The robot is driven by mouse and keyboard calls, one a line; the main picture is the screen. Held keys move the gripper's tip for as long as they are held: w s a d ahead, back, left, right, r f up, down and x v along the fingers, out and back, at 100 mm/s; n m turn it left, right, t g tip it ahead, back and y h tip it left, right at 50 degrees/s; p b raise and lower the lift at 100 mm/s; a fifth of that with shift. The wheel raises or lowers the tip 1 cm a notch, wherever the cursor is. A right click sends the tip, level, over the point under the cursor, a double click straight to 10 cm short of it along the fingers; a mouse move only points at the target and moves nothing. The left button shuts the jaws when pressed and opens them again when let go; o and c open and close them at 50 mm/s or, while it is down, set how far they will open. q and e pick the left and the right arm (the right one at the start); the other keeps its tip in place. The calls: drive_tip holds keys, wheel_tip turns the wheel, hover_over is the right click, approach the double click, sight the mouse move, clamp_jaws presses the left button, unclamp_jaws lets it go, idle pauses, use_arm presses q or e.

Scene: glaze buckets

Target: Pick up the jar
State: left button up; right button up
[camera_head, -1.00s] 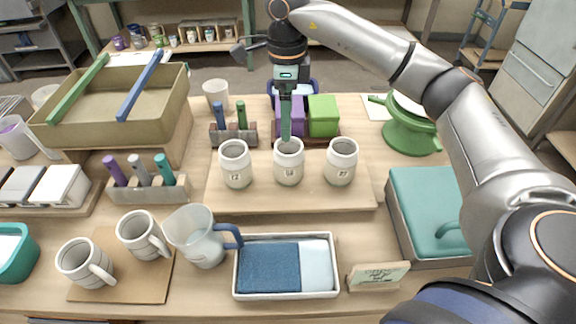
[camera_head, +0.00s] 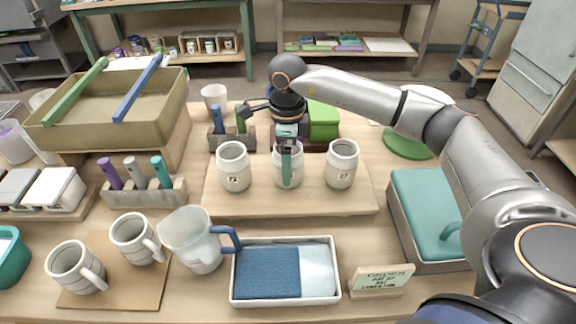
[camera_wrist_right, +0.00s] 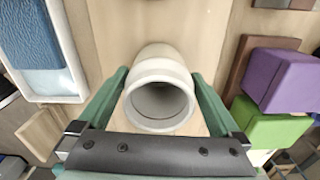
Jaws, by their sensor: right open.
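Three pale speckled jars with small labels stand in a row on a wooden board (camera_head: 330,203): the left jar (camera_head: 233,170), the middle jar (camera_head: 298,172) and the right jar (camera_head: 341,166). My right gripper (camera_head: 287,165) is at the middle jar, with a green finger in front of it. In the right wrist view, one jar (camera_wrist_right: 160,68) lies between the two green fingers of my open right gripper (camera_wrist_right: 159,76); small gaps appear on both sides. The jar stands on the board. My left gripper is not in view.
Purple and green blocks (camera_head: 323,120) stand behind the jars. A tool rack (camera_head: 143,190), mugs (camera_head: 137,237), a clear pitcher (camera_head: 190,240), a tray with blue cloth (camera_head: 285,297), an order sign (camera_head: 380,280) and a teal-lidded box (camera_head: 425,215) surround the board.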

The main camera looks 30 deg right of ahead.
wheel_tip(320, 180, down, 3)
drive_tip(key=shift+s+r, duration=0.1)
drive_tip(key=shift+r, duration=0.1)
drive_tip(key=shift+f, duration=0.4)
drive_tip(key=c, duration=1.1)
drive_tip(key=shift+r, duration=0.1)
drive_tip(key=c, duration=0.3)
drive_tip(key=shift+r, duration=0.1)
drive_tip(key=shift+c, duration=0.2)
